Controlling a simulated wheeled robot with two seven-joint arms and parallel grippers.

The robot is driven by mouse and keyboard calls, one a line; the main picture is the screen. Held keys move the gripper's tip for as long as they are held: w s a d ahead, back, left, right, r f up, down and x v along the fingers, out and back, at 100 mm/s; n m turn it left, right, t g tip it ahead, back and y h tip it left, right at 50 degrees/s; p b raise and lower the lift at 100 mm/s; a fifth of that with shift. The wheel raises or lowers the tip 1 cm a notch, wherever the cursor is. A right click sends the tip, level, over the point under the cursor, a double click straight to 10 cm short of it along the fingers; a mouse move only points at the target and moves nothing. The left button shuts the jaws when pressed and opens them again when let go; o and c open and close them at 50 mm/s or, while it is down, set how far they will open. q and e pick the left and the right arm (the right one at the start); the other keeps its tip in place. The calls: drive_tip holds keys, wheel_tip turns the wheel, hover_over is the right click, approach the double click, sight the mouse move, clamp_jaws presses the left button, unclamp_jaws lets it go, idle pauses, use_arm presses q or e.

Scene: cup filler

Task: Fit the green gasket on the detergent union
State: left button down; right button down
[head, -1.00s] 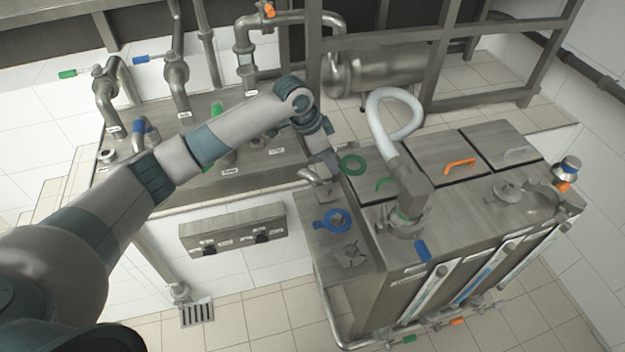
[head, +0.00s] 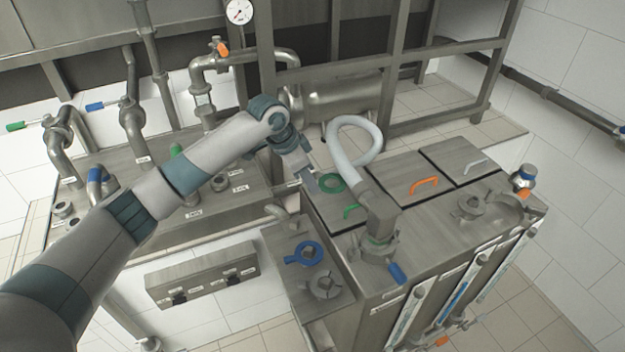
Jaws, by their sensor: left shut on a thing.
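The green gasket (head: 331,183) is a flat green ring at the tip of my left gripper (head: 317,186). The gripper is shut on its left edge and holds it over the front part of the tank top, near the lid with the green handle (head: 352,211). A pipe union (head: 470,206) with an open collar stands on the tank top at right. Another union (head: 376,247), with a blue-handled clamp (head: 397,272), sits under the hose end. Labels are too small to read, so I cannot tell which is the detergent union. My right gripper is out of view.
A white hose (head: 352,150) loops up behind the green gasket and ends in a grey elbow (head: 368,205) close on its right. A blue ring (head: 308,253) and a metal clamp piece (head: 325,284) lie on the low side shelf. An orange handle (head: 424,185) rises from the middle lid.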

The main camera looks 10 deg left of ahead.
use_arm(q)
drive_tip(key=s+a+r+n+y, duration=0.1)
drive_tip(key=s+a+r+n, duration=0.1)
drive_tip(key=s, duration=0.3)
drive_tip(key=s+a+r+n+t+y+b, duration=0.1)
drive_tip(key=s+a+r+n, duration=0.2)
drive_tip(key=s+n, duration=0.2)
drive_tip(key=s+a+r+n+t+y+b, duration=0.1)
drive_tip(key=s+a+r+n, duration=0.2)
drive_tip(key=s, duration=0.3)
drive_tip(key=shift+s+n+y, duration=0.3)
drive_tip(key=shift+n+y, duration=0.1)
drive_tip(key=shift+n, duration=0.2)
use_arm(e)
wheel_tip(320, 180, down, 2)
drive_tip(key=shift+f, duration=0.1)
